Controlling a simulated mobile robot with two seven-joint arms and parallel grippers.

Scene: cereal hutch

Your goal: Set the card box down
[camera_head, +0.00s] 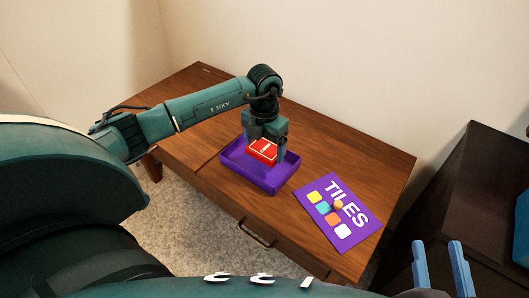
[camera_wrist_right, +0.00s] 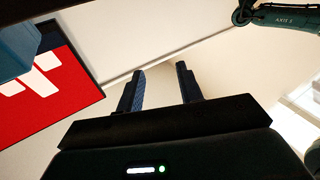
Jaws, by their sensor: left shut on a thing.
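The red card box (camera_head: 263,152) with white markings is in the jaws of my left gripper (camera_head: 266,138), which points down. It is at an open purple tray (camera_head: 257,184) on the wooden table; I cannot tell whether it touches the tray's floor. A purple lid (camera_head: 336,212) marked TILES, with coloured squares, lies flat to the right of the tray. My right gripper (camera_head: 440,265) is open and empty at the lower right, away from the table. Its two spread fingers also show in the right wrist view (camera_wrist_right: 160,88).
The wooden table (camera_head: 200,88) has a drawer handle at its front and bare room left of the tray. A dark cabinet (camera_head: 475,180) stands at the right. In the right wrist view, a red panel with white shapes (camera_wrist_right: 50,95) is at the left.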

